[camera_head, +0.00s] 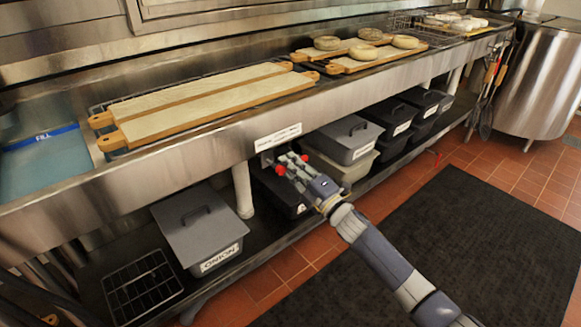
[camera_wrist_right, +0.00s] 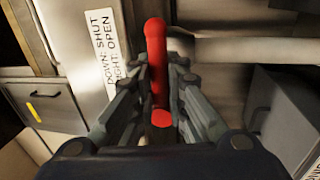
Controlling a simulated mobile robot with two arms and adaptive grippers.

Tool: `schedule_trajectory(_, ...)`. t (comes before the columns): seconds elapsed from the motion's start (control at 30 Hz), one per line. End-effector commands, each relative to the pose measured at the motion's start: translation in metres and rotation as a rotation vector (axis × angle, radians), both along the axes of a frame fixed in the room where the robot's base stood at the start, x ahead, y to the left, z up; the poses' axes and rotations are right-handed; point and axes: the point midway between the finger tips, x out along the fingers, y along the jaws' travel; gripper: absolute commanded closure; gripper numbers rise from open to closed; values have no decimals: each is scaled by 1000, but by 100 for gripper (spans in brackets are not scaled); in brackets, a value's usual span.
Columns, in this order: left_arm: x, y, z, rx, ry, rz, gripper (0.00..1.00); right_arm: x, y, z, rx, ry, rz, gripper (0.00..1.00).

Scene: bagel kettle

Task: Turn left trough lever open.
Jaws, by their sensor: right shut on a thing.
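The red trough lever (camera_wrist_right: 156,60) stands between the fingers of my right gripper (camera_wrist_right: 160,95) in the right wrist view. The gripper is shut on it. In the head view my right gripper (camera_head: 288,166) is at the front face of the metal trough (camera_head: 215,140), below a white label (camera_head: 278,137). Red parts of the lever (camera_head: 280,170) show beside the fingers there. In the wrist view the label (camera_wrist_right: 101,50) shows words including SHUT and OPEN. My left gripper is not in view.
Grey lidded bins, one marked ONION (camera_head: 200,225), sit on the low shelf under the trough. Long wooden boards (camera_head: 210,100) and several bagels lie above. A white pipe (camera_head: 243,190) stands left of my gripper. A dark mat (camera_head: 450,250) covers the floor.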

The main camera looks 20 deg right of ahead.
Motion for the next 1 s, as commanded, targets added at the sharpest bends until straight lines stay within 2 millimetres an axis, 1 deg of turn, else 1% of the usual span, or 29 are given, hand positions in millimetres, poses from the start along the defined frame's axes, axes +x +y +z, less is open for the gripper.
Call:
schedule_trajectory(0.03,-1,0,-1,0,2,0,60,-1,1,-4,-15,2,1,100)
schedule_trajectory(0.57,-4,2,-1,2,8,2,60,-1,1,-3,-37,-7,1,100)
schedule_trajectory(0.6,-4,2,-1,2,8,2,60,-1,1,-3,-37,-7,1,83)
schedule_trajectory(0.67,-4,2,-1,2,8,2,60,-1,1,-3,-36,-7,1,69)
schedule_trajectory(0.7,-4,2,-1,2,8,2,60,-1,1,-2,-35,-8,1,67)
schedule_trajectory(1.0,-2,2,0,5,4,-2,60,-1,0,0,-31,-9,1,67)
